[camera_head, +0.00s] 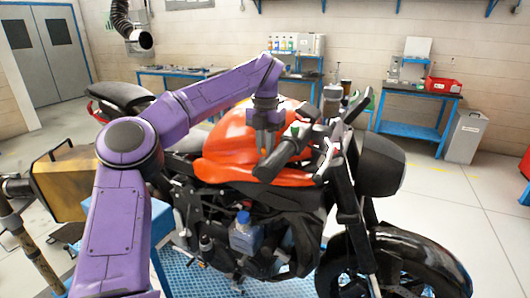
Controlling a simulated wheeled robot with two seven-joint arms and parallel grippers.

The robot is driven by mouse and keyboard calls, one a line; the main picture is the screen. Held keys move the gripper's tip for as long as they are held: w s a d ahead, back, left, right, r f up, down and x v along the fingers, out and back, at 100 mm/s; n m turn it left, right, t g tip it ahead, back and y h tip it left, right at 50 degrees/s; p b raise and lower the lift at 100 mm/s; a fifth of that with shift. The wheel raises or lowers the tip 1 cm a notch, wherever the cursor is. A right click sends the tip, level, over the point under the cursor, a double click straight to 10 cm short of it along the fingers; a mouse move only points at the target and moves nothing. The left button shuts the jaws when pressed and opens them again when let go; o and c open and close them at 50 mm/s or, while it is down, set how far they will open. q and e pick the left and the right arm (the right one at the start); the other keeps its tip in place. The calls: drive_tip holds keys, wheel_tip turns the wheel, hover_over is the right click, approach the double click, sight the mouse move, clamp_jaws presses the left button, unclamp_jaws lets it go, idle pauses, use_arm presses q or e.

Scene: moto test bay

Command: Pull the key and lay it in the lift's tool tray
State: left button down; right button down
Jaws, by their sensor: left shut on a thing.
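My left gripper (265,143) points down over the orange fuel tank (225,150) of the motorcycle, just behind the near handlebar grip (284,153). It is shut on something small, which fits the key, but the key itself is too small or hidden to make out. The ignition lock cannot be told apart among the dark handlebar parts. A blue box-like piece (160,217) shows beside my left forearm at the lift; I cannot tell whether it is the tool tray. My right gripper is not in view.
The motorcycle stands on a blue grated lift (205,280). Its round headlight (381,165) and front wheel (400,262) are at the right. A yellow-brown box (62,183) stands at the left. Blue workbenches (415,130) line the back wall.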

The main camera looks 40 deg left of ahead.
use_arm(q)
drive_tip(key=shift+r+p, duration=2.3)
drive_tip(key=shift+r, duration=0.2)
